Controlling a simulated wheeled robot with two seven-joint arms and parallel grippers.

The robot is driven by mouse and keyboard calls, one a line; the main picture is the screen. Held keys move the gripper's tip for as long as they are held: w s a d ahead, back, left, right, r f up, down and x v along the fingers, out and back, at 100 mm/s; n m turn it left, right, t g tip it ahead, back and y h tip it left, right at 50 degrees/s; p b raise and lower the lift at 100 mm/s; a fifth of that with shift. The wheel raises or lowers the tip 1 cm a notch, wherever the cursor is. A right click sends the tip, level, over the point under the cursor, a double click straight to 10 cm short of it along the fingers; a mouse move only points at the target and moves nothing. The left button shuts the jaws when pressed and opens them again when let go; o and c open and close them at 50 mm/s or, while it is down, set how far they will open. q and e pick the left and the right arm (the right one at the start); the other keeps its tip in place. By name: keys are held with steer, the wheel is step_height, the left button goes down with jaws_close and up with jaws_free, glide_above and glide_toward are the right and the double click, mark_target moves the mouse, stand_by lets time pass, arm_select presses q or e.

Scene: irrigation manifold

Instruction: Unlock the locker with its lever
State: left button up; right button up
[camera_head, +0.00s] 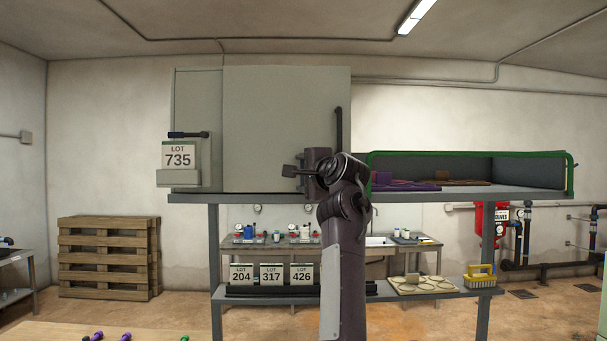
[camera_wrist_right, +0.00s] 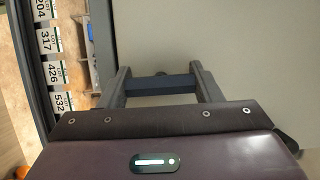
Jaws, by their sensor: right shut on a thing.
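The locker (camera_head: 285,115) is a grey cabinet on a raised shelf. Its flat door fills the upper middle of the head view. My right gripper (camera_head: 300,171) is in front of the lower right part of the door. In the wrist view, my right gripper (camera_wrist_right: 162,85) has its two fingers shut on a dark blue-grey bar (camera_wrist_right: 160,86), which looks to be the lever. My gripper and wrist hide most of its mount. A vertical dark handle (camera_head: 339,125) stands at the door's right edge. My left gripper is out of view.
A dark-handled piece (camera_head: 188,134) sits above a LOT 735 card (camera_head: 178,156) at the locker's left. A green-edged open tray (camera_head: 470,154) stands right of the locker. LOT cards (camera_head: 271,274) and a yellow-handled brush (camera_head: 481,275) are on the lower shelf.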

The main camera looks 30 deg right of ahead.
steer(key=o, duration=1)
steer(key=shift+s+f+b, duration=0.2)
steer(key=shift+s+b, duration=0.2)
steer(key=shift+b, duration=0.1)
steer(key=s+a+b, duration=0.1)
steer(key=s+b, duration=0.3)
steer(key=s, duration=0.2)
steer(key=shift+s+r, duration=0.15)
steer(key=shift+s, duration=0.25)
steer(key=shift+a, duration=0.1)
